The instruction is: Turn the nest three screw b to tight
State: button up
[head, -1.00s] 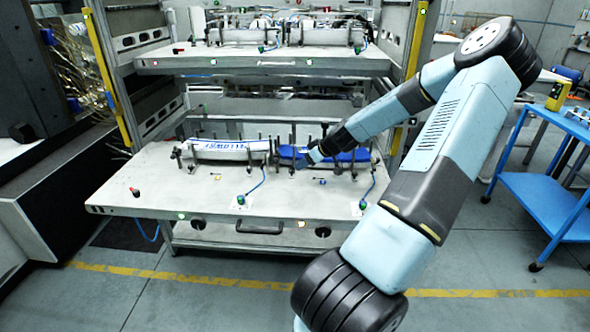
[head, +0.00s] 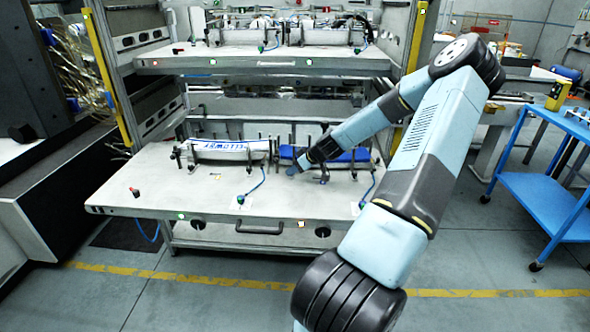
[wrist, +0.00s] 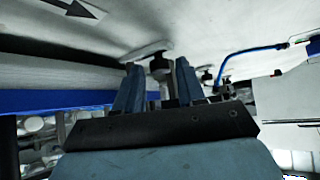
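My gripper (head: 291,170) is at the front left of the blue magazine (head: 348,156) on the lower pulled-out shelf. In the wrist view its two blue-grey fingers (wrist: 158,70) are apart. A dark knobbed screw (wrist: 159,64) on a small pale plate (wrist: 148,50) shows between the fingertips, with a gap visible on each side. I cannot tell whether a finger touches it or which nest or letter it carries. The rest of the screw's shaft is partly hidden behind the gripper body.
A white magazine (head: 222,150) stands left on the lower shelf (head: 135,185), with several upright posts around both magazines. A blue cable (wrist: 255,50) runs nearby. The upper shelf (head: 265,64) hangs above and behind. The shelf's front left is mostly clear.

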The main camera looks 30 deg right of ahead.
grip_shut()
jog(key=shift+m+h, duration=0.3)
jog(key=shift+m, duration=0.1)
jog(key=m+h, duration=0.2)
jog(key=m, duration=0.1)
jog(key=shift+a+t+h, duration=0.3)
jog(key=shift+a, duration=0.1)
jog(key=shift+w+a+m+g+h, duration=0.1)
jog(key=shift+a+m+g+h, duration=0.1)
jog(key=shift+m+h, duration=0.95)
jog(key=shift+a+m+g+h, duration=0.2)
jog(key=shift+m+h, duration=0.55)
jog(key=shift+m, duration=0.7)
jog(key=shift+w+a+m+g+h, duration=0.2)
jog(key=shift+m+g+h, duration=0.45)
jog(key=shift+m, duration=0.55)
jog(key=shift+w+a+m+g+h, duration=0.1)
jog(key=shift+a+m+g+h, duration=0.2)
jog(key=shift+m+h, duration=0.75)
jog(key=shift+w+m+g+h, duration=0.2)
jog(key=shift+m+g+h, duration=0.4)
jog(key=shift+m+g, duration=1.15)
jog(key=shift+a+m, duration=0.1)
jog(key=shift+m, duration=0.6)
